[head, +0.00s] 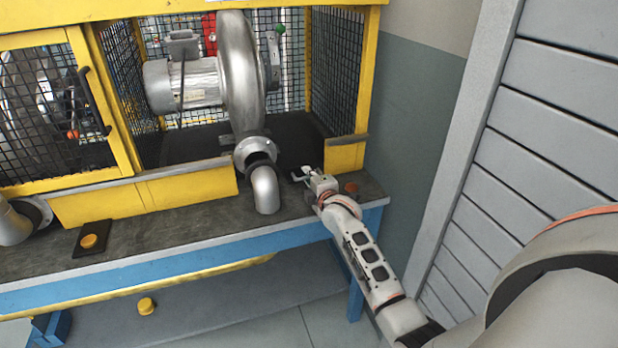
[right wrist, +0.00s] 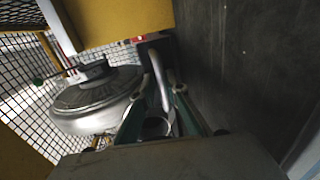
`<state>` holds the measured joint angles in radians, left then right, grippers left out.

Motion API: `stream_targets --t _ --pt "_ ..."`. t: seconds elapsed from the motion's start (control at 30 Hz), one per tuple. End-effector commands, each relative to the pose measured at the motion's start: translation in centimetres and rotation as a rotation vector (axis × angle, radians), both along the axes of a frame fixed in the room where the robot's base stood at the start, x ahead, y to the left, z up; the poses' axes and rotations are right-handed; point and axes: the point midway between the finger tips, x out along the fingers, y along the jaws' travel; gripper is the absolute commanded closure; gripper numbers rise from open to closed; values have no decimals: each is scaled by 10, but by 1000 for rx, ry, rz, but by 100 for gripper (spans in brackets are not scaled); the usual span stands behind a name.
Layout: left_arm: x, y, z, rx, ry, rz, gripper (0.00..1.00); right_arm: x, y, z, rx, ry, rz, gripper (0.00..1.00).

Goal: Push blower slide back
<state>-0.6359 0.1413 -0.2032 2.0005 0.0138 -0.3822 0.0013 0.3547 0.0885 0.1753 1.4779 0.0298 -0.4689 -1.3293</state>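The grey blower (head: 242,75) with its motor (head: 182,84) stands inside the yellow mesh cage. Its flanged outlet (head: 256,152) faces the gap in the cage's low front panel. A silver elbow pipe (head: 265,189) sits in front of that outlet, over the bench. My right gripper (head: 303,174) is at the gap, right of the elbow, with its fingers apart. In the right wrist view the fingers (right wrist: 158,92) reach towards a curved grey bar (right wrist: 160,80); I cannot tell whether they touch it. The blower casing (right wrist: 95,100) shows left of them. I cannot make out the slide clearly. My left gripper is out of view.
The dark bench top (head: 180,222) has a yellow button (head: 89,241) and another pipe elbow (head: 14,225) at left. A red-orange button (head: 351,188) is beside my wrist. A grey slatted wall stands right.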

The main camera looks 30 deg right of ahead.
Motion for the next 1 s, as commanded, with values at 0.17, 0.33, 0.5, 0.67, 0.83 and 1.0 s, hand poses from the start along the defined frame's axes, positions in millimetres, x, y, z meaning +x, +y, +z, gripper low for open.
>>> stream_targets --t 0.17,0.33,0.5,0.67,0.83,1.0 --pt "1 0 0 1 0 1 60 -8 2 -1 0 3 0 86" --pt "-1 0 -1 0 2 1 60 -30 7 4 -1 1 1 86" --pt "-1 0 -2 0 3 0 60 -62 15 11 -1 1 1 86" --pt "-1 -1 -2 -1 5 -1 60 -88 22 17 -1 0 1 86" --pt "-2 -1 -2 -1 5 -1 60 -107 26 22 -1 -1 1 86" --pt "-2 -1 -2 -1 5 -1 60 -115 28 24 -1 -2 0 86"
